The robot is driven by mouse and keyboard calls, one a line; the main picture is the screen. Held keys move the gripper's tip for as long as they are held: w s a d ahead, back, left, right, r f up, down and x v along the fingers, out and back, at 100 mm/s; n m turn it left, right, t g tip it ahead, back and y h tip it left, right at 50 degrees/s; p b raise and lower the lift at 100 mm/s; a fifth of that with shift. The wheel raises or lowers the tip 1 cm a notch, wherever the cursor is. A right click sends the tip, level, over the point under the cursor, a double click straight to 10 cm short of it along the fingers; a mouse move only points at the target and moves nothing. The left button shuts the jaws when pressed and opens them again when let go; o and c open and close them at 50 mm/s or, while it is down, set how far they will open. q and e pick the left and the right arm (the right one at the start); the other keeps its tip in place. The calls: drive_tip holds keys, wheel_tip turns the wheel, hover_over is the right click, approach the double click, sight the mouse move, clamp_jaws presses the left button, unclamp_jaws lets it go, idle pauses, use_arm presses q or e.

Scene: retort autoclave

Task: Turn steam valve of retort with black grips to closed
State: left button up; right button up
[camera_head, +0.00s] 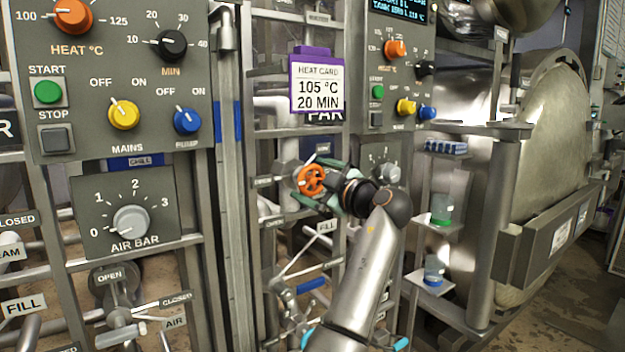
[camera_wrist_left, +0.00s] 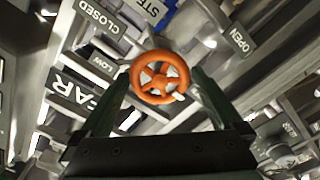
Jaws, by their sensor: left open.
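An orange handwheel valve (camera_head: 311,180) sits on the middle pipe rack in the head view, below the heat card. In the left wrist view the orange handwheel (camera_wrist_left: 160,82) is centred, with a small white mark at its lower right rim. A STEAM label, partly cut off (camera_wrist_left: 150,10), is above it, a CLOSED label (camera_wrist_left: 98,16) at upper left and an OPEN label (camera_wrist_left: 239,40) at upper right. My left gripper (camera_head: 322,183) is open, its dark green fingers on either side of the wheel; contact cannot be told. Black grips are not clearly seen. My right gripper is not in view.
A heat card (camera_head: 317,88) reading 105 °C, 20 MIN hangs above the wheel. A control panel (camera_head: 60,95) and an air dial (camera_head: 131,221) are at left. Small shelves with cups (camera_head: 442,208) and a large steel vessel (camera_head: 560,130) stand at right. Pipes and handles crowd below.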

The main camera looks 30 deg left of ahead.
use_arm(q)
drive_tip(key=shift+a, duration=0.1)
drive_tip(key=c, duration=1.1)
